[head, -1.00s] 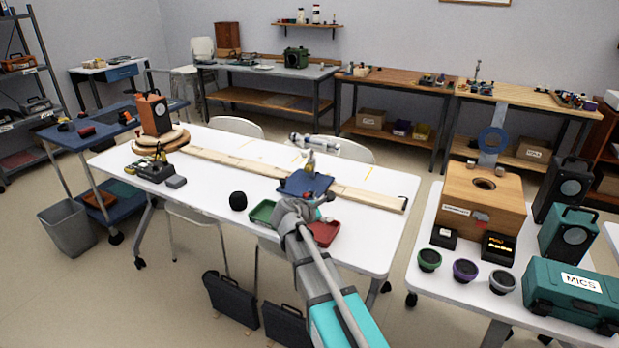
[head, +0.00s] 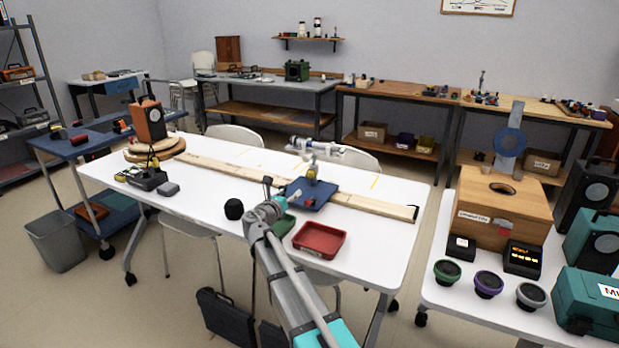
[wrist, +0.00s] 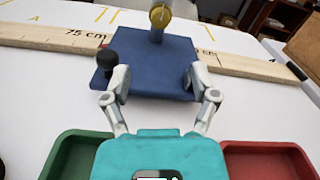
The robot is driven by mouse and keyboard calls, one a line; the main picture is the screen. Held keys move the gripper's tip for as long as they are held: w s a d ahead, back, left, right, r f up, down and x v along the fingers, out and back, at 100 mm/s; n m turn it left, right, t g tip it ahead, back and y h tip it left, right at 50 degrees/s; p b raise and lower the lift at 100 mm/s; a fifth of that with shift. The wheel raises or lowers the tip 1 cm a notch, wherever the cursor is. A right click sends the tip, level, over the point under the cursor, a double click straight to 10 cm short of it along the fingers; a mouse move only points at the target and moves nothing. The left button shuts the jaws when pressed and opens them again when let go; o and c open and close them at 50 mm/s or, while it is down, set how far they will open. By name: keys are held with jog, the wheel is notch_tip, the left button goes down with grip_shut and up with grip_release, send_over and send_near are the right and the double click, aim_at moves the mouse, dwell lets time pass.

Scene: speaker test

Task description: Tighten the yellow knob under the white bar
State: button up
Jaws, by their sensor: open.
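The yellow knob (wrist: 159,15) shows at the top of the wrist view, on a grey post rising from a blue sled (wrist: 150,62). In the head view the yellow knob (head: 312,173) sits under the whitish bar (head: 316,150), above the blue sled (head: 311,194) on the wooden rail. The bar is out of the wrist view. My gripper (wrist: 157,80) is open and empty, its fingers apart over the near part of the sled, short of the knob. A black ball handle (wrist: 107,63) stands by the left finger.
A green tray (wrist: 72,160) and a red tray (wrist: 268,158) flank my gripper. The wooden rail (head: 370,204) with a printed scale crosses the white table. A black ball (head: 234,209) lies to the left. An orange speaker (head: 149,121) stands at the far left.

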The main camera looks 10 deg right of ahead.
aim_at(309, 176)
jog(key=shift+w+d, duration=0.1)
jog(key=x, duration=1.3)
jog(key=shift+w+d, duration=0.1)
jog(key=shift+d, duration=0.1)
grip_shut()
dwell(0.4)
